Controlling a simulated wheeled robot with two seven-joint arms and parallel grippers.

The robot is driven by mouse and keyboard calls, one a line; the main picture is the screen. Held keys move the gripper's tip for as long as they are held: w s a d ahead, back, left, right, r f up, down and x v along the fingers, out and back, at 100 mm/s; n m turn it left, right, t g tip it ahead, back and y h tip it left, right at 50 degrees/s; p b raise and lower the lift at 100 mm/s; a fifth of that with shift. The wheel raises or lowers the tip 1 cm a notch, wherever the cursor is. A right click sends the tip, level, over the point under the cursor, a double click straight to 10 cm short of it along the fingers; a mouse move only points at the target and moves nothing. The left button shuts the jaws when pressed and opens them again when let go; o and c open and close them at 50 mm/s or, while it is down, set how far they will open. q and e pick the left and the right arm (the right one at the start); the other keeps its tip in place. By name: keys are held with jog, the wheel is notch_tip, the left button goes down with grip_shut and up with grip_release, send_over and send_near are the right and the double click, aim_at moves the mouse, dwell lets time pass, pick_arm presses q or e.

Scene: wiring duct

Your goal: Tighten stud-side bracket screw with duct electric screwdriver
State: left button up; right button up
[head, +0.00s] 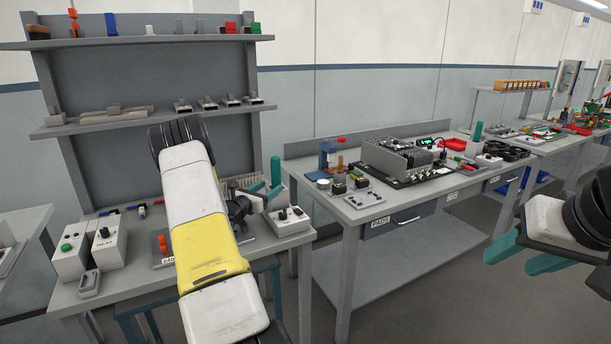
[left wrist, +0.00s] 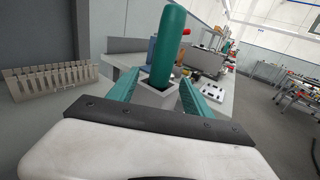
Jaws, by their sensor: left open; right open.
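My left gripper (head: 266,194) is over the right side of the left bench, with its teal fingers open. In the left wrist view a teal upright handle (left wrist: 168,45), which looks like the screwdriver, rises from a grey square holder (left wrist: 157,95). The handle stands between the open fingers (left wrist: 155,98) with gaps at the sides; I cannot tell whether they touch it. A pale slotted duct (left wrist: 50,80) lies at the left there. The bracket and its screw cannot be made out. My right gripper (head: 525,252) is open and empty at the right edge of the head view.
A white control box (head: 289,220) with knobs sits beside my left gripper. Two more boxes (head: 108,242) stand at the left bench's left end. Shelves (head: 150,125) rise behind. The right bench (head: 400,210) holds a grey finned unit (head: 392,158) and another teal upright handle (head: 478,132).

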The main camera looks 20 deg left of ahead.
pick_arm(q)
jog(key=shift+w+a+f, duration=0.1)
jog(key=shift+w+f, duration=0.05)
jog(key=shift+w, duration=0.5)
jog(key=w, duration=0.2)
jog(key=w+d, duration=0.1)
jog(key=w, duration=0.4)
jog(key=shift+d, duration=0.15)
jog(key=shift+c, duration=0.5)
grip_shut()
